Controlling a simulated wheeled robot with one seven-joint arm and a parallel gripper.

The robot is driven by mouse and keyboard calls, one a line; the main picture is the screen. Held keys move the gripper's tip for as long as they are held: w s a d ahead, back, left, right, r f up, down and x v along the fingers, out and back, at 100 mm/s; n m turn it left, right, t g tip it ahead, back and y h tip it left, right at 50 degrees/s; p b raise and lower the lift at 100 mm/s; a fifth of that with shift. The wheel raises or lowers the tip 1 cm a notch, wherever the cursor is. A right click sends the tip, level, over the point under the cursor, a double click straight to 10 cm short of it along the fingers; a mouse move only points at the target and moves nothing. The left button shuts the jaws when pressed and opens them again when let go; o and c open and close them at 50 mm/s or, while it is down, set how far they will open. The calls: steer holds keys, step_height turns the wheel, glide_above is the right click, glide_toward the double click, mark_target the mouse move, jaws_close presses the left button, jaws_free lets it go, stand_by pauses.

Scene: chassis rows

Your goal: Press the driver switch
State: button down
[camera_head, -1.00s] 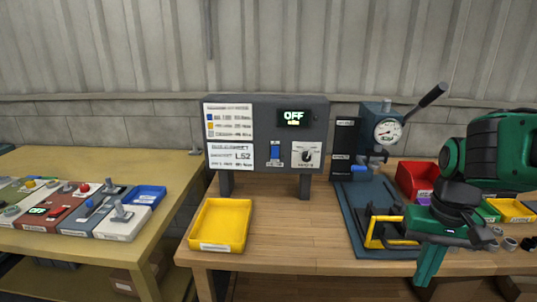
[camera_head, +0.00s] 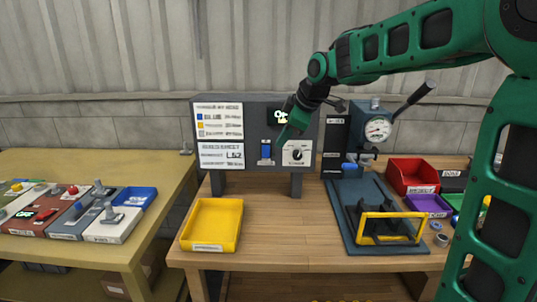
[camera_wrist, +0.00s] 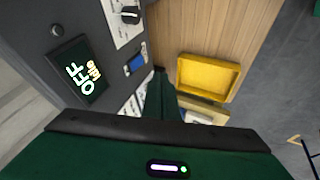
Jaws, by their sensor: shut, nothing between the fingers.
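The driver switch (camera_head: 265,151) is a blue rocker on the front of a dark grey control box (camera_head: 205,184). It also shows in the wrist view (camera_wrist: 136,64). The box's display (camera_wrist: 83,75) reads "OFF" and "idle" in the wrist view; in the head view my arm partly covers it. My gripper (camera_head: 281,139) is shut and empty, its green tip just right of the switch's upper end in the head view. In the wrist view the shut fingers (camera_wrist: 158,85) point toward the panel near the switch. I cannot tell whether they touch it.
A dial knob (camera_head: 297,155) sits right of the switch. A yellow tray (camera_head: 187,243) stands on the bench below. A lever press with a gauge (camera_head: 378,128) stands right of the box. A red bin (camera_head: 413,188) is farther right. The bench's front middle is clear.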

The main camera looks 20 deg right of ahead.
mark_target(266, 151)
steer(key=shift+w+a+r+n, duration=0.15)
steer(key=shift+w+a+n, duration=0.15)
steer(key=shift+w+a, duration=0.05)
steer(key=w+f, duration=0.8)
steer(key=w, duration=0.1)
steer(key=shift+a+f, duration=0.4)
